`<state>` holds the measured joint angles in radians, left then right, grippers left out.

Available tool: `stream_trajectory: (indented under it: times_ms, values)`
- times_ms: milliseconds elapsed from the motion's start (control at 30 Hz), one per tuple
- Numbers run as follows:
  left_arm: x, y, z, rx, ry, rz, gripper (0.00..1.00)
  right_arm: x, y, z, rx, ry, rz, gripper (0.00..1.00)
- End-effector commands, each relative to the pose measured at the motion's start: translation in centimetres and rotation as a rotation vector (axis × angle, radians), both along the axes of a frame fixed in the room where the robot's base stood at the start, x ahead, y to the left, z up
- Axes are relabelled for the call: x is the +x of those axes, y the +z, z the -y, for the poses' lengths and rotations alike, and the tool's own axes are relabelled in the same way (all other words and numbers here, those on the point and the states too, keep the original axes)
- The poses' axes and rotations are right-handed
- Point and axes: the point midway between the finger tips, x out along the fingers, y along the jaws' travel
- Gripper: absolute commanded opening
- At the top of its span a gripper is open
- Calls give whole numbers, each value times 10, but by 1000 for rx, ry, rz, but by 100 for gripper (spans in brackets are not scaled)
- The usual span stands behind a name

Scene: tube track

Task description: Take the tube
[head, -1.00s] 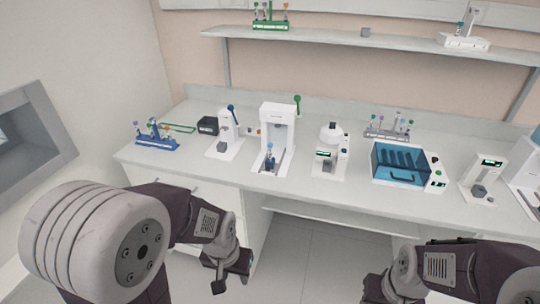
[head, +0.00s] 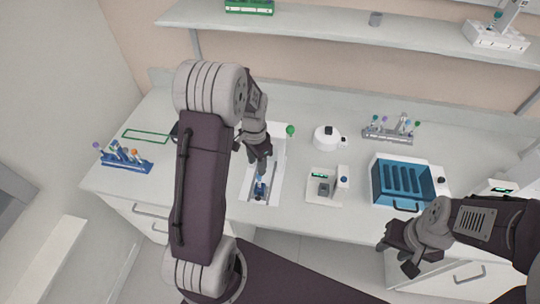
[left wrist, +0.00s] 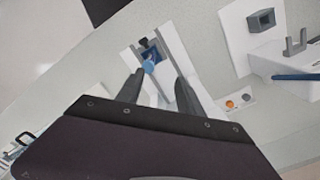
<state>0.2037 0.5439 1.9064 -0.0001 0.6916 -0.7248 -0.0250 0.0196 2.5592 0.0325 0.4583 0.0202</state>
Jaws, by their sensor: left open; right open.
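A tube with a blue cap (left wrist: 149,67) stands in a blue holder on the white base of a press-like device (head: 274,190). In the left wrist view the cap lies between the fingertips of my left gripper (left wrist: 159,77), nearer the left finger. The fingers are open; I cannot tell whether they touch the cap. In the head view my left gripper (head: 261,154) is over the device, and my arm hides much of it. My right gripper (head: 394,259) is open and empty in front of the bench, at the right.
A blue rack of tubes (head: 125,160) stands at the left of the bench, and a grey rack (head: 390,129) at the back right. A small white device (head: 325,185) and a blue-lidded box (head: 403,182) stand right of the tube's device. A shelf (head: 340,30) runs above.

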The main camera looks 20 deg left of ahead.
Motion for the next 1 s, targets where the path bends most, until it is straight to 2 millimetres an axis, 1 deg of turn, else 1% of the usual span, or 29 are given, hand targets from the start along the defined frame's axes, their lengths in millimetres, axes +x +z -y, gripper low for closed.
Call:
stream_trajectory:
  times_ms: [67, 133, 333, 467, 533, 667, 700, 800, 1000]
  values:
    - [0, -1, -1, 0, -4, -1, 44, 0, 0, 0, 0, 0, -1, 41]
    - [-1, -6, 0, -1, -4, -4, 44, -1, 1, 0, 0, 0, -1, 41]
    - [-1, -35, 1, -1, -2, -3, 44, -1, 9, 0, 0, 0, -1, 41]
    - [-1, -40, 1, 0, -2, -1, 44, 0, 9, 0, 0, 0, -1, 41]
    - [-1, -44, 3, -1, -2, -3, 44, 0, 13, 0, 0, 0, -1, 41]
    - [-4, -66, 8, -1, -2, -6, 44, 0, 27, 0, 0, 0, -1, 41]
    - [-4, -75, 8, -2, -2, -5, 44, 0, 27, 0, 0, 0, 0, 41]
    - [-3, -88, 8, -1, -1, -3, 44, 0, 28, 0, 0, 0, -1, 41]
    - [-3, -92, 8, 0, -1, 0, 44, 0, 27, 0, 0, 0, -1, 41]
